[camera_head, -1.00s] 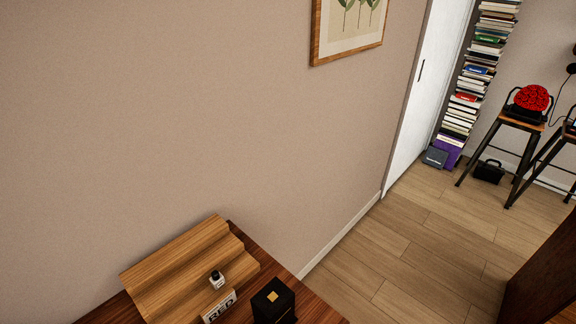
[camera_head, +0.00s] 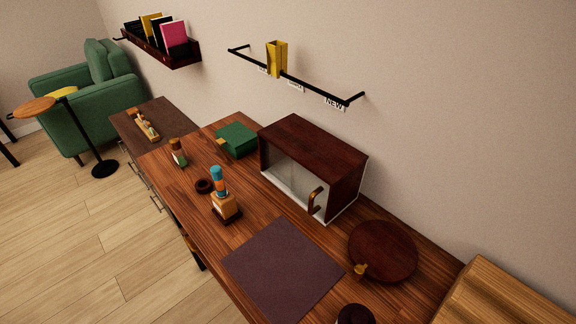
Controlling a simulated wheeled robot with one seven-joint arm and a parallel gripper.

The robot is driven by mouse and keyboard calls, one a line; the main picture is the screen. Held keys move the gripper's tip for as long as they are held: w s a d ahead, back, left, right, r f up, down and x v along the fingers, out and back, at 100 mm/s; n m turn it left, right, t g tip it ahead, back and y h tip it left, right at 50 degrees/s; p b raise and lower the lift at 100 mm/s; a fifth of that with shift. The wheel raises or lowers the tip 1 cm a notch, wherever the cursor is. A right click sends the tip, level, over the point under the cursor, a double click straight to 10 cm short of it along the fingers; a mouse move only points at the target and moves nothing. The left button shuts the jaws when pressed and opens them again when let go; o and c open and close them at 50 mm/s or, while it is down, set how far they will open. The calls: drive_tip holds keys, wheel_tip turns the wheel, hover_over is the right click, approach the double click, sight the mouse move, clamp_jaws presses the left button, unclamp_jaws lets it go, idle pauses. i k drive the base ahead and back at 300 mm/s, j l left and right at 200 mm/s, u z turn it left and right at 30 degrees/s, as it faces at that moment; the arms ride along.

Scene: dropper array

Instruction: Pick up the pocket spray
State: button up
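I cannot tell for sure which item is the pocket spray. A small bottle (camera_head: 179,153) with a brown top and a green lower part stands near the far left of the wooden tabletop. A taller piece with a blue and orange top (camera_head: 218,182) stands on a tan block (camera_head: 225,207) nearer the middle. The small white bottle in the earlier frame is out of view now. My gripper is not in view.
The wooden table (camera_head: 212,260) also holds a dark mat (camera_head: 283,270), a glass-fronted box (camera_head: 318,150), a green box (camera_head: 237,139), a round dark board (camera_head: 382,252) and a ridged wooden stand (camera_head: 500,298). A wall rail (camera_head: 312,88) hangs above. Floor (camera_head: 80,240) is open at left.

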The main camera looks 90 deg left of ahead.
sight(217, 176)
drive_tip(key=u, duration=2.4)
drive_tip(key=l+u, duration=0.2)
drive_tip(key=u, duration=0.25)
drive_tip(key=k+l+u, duration=0.1)
drive_tip(key=u, duration=0.35)
drive_tip(key=k+l+u, duration=0.1)
drive_tip(key=l+u, duration=0.15)
drive_tip(key=u, duration=0.15)
